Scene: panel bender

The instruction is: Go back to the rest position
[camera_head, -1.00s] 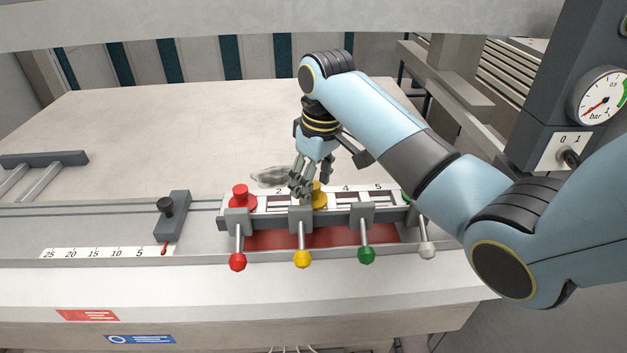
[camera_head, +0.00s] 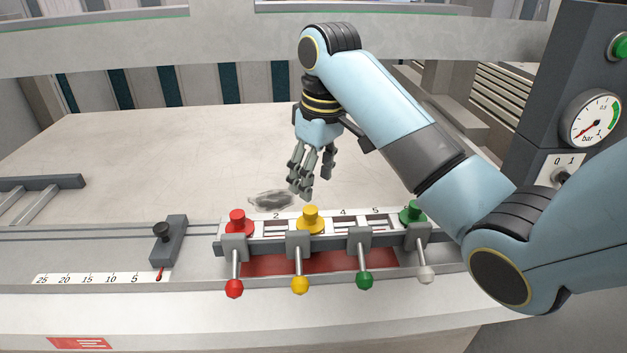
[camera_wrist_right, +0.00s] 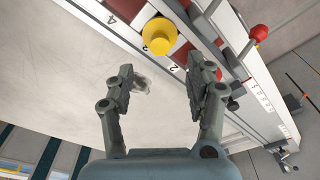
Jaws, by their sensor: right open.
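My right gripper (camera_head: 308,180) is open and empty. It hangs above the pale table, just behind the numbered rail and apart from it. In the right wrist view its two fingers (camera_wrist_right: 165,88) are spread with nothing between them. A yellow knob piece (camera_head: 310,219) sits on the rail below and in front of the gripper; it also shows in the right wrist view (camera_wrist_right: 159,36) beyond the fingers. A red piece (camera_head: 238,221) and a green piece (camera_head: 412,213) stand on the same rail. My left gripper is not in view.
Levers with red (camera_head: 234,288), yellow (camera_head: 300,285), green (camera_head: 364,280) and white (camera_head: 426,275) balls stick out in front of the rail. A grey stop block (camera_head: 170,241) stands left. A pressure gauge (camera_head: 592,120) is on the right column. A pale beam (camera_head: 200,42) crosses above the table.

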